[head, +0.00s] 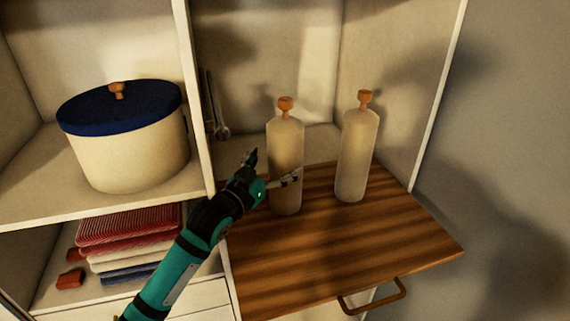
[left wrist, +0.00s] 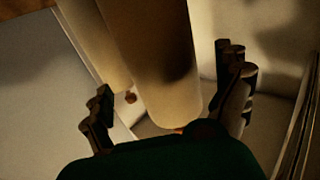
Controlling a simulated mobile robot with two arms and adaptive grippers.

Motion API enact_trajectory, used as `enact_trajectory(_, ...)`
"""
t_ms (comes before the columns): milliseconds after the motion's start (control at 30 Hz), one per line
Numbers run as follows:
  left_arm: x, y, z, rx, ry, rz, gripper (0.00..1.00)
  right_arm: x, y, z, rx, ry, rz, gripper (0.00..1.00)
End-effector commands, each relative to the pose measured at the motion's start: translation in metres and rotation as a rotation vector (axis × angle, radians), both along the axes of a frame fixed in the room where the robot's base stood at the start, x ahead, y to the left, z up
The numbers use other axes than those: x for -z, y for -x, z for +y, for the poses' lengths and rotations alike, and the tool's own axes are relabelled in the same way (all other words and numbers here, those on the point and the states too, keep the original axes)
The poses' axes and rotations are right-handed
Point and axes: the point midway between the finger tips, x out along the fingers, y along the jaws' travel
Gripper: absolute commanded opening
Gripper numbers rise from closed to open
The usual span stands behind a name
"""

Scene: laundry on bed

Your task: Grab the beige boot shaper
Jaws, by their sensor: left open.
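Two beige boot shapers with orange-brown knobs stand upright on the wooden board: a left one (head: 285,146) and a right one (head: 357,155). My left gripper (head: 272,168) is open at the left shaper, one finger crossing its front and the other at its left side. In the left wrist view a near beige shaper (left wrist: 158,65) lies between the spread fingers (left wrist: 170,88), its knob mostly hidden by the gripper body. The other shaper (left wrist: 88,40) shows behind it with its knob. Whether the fingers touch the shaper cannot be told. My right gripper is not in view.
The wooden board (head: 330,255) has a handle (head: 375,297) at its front. A white divider (head: 197,110) stands left of the shapers. A cream pot with a blue lid (head: 125,135) sits on the left shelf, above folded towels (head: 130,235). The board's front is clear.

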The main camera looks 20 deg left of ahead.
Motion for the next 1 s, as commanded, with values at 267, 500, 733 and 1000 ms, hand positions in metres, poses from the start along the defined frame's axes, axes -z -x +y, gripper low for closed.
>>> enact_trajectory(267, -0.003, -0.039, -0.007, 0.0, 0.001, 0.001, 1.0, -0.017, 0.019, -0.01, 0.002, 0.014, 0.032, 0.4)
enact_trajectory(500, -0.001, -0.048, -0.01, 0.0, 0.001, 0.0, 1.0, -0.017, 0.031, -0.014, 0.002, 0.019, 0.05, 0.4)
enact_trajectory(733, -0.001, -0.048, -0.009, 0.0, 0.001, 0.001, 0.84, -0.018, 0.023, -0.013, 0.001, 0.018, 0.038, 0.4)
enact_trajectory(1000, 0.0, -0.048, -0.009, 0.0, 0.001, 0.001, 0.49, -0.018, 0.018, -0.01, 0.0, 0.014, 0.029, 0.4)
